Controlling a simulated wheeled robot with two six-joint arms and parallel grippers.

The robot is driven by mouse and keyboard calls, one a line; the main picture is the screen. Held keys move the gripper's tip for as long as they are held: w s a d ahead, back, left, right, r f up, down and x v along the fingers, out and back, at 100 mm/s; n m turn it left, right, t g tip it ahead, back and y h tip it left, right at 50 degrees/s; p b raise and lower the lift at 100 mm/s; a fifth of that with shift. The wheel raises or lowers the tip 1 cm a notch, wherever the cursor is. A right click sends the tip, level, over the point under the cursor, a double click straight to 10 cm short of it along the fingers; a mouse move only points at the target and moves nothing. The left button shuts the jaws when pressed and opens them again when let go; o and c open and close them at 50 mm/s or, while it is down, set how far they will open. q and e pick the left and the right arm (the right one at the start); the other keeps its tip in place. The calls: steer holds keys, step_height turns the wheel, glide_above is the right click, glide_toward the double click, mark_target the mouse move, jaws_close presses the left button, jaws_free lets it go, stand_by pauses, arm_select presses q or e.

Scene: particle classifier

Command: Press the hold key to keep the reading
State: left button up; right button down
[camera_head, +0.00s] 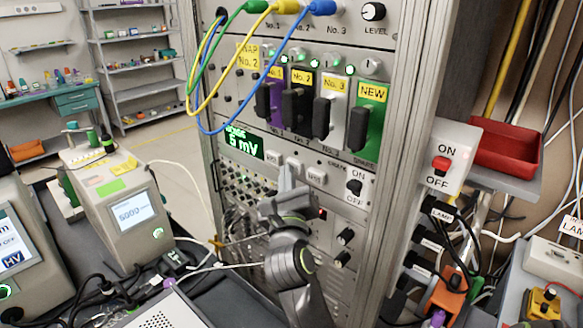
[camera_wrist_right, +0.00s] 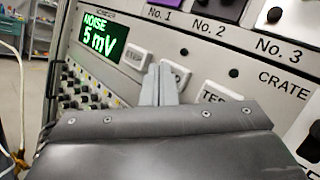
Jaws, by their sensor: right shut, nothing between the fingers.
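My right gripper (camera_head: 286,180) is shut and empty, with its fingers pointing at the row of white keys on the crate front. In the right wrist view the fingertips (camera_wrist_right: 160,72) overlap the middle key (camera_wrist_right: 181,72), partly hiding it and its label; I cannot tell whether they touch it. A key (camera_wrist_right: 136,56) to its left has a label too blurred to read surely. The key on the right reads TEST in part (camera_wrist_right: 216,94). The green display (camera_wrist_right: 98,38) reads NOISE 5 mV; it also shows in the head view (camera_head: 243,142). My left gripper is not in view.
Above the keys are modules with black handles (camera_head: 296,108) and yellow labels. Blue, yellow and green cables (camera_head: 207,110) loop at the rack's left. An ON/OFF switch (camera_head: 354,187) sits right of the keys. A red tray (camera_head: 505,150) stands at the right.

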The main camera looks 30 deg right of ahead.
steer(key=shift+w+d, duration=0.2)
steer(key=shift+d, duration=0.25)
stand_by(0.4)
steer(key=shift+a, duration=0.1)
steer(key=shift+s+a, duration=0.25)
steer(key=shift+a, duration=0.3)
steer(key=shift+s+a, duration=0.2)
steer(key=shift+a, duration=0.3)
